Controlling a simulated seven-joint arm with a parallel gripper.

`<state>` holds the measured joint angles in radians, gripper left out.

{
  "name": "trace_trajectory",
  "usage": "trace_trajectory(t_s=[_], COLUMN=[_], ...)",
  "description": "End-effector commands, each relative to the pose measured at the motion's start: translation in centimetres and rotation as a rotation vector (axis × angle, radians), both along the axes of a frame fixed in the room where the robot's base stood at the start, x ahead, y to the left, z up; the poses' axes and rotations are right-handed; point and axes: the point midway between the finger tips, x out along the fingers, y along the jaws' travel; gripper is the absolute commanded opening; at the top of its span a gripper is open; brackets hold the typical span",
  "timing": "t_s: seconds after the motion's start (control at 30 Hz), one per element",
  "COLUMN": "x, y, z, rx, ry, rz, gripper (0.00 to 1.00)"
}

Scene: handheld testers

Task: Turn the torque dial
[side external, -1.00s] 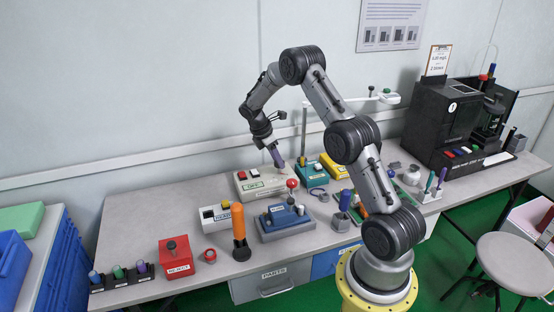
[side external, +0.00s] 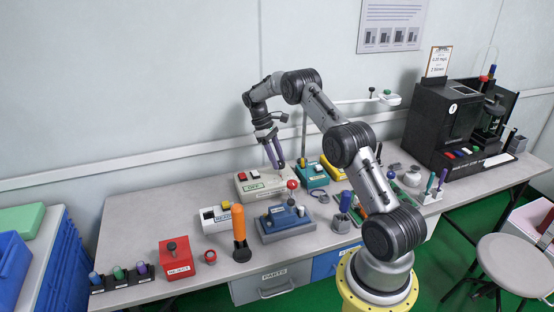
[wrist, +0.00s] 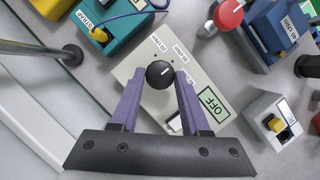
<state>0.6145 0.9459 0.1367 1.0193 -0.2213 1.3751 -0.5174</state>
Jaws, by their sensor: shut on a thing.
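The black round dial (wrist: 159,74) with a white pointer mark is on top of a beige tester box (wrist: 205,76) with a green OFF display (wrist: 212,104). In the wrist view, my gripper (wrist: 161,77) has its purple fingers on either side of the dial, shut on it. In the side view, my gripper (side external: 275,165) reaches down to the right part of the beige box (side external: 265,190). The dial is too small and covered to make out there.
A teal box (side external: 312,176) with a blue cable stands right of the beige box, near a metal post (side external: 304,135). A blue tester (side external: 285,224) with a red ball knob (side external: 293,185) is in front. A white box (side external: 216,218) and orange-handled tool (side external: 238,222) stand front left.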

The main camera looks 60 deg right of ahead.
Motion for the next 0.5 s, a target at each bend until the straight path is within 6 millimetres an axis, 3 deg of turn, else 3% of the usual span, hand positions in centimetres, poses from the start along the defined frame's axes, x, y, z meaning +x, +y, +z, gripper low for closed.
trace_trajectory(t_s=[0.5], x=[-0.1], y=[-0.51], z=[0.11], rx=[0.001], ry=[-0.002], rz=[-0.492], gripper=[0.0])
